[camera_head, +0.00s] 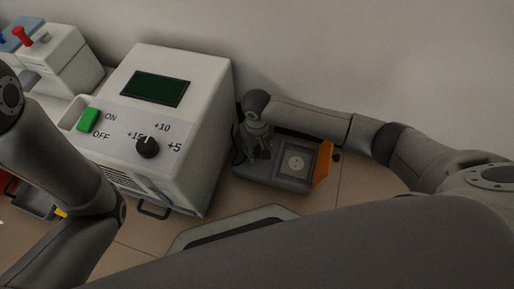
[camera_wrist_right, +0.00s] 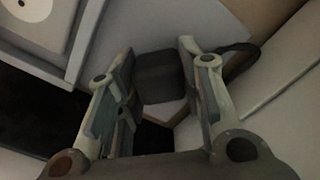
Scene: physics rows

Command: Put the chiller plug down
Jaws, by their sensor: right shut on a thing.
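The chiller plug (camera_wrist_right: 161,78) is a dark block between the two fingers of my right gripper (camera_wrist_right: 157,66) in the right wrist view. A dark cable loop (camera_wrist_right: 240,58) shows beside the right finger. In the head view my right gripper (camera_head: 258,148) points down between the chiller and a grey device; the plug cannot be made out there. The chiller (camera_head: 190,95) is a white box with a dark green screen, a green ON/OFF switch and a black knob. My left arm crosses the left side, but its gripper is not visible.
The grey device (camera_head: 270,176) with a pale round plate and orange side stands right of the chiller, close to my right gripper. A white unit with a red knob (camera_head: 60,55) stands at the back left. A pale tray-like piece (camera_head: 195,238) lies in front.

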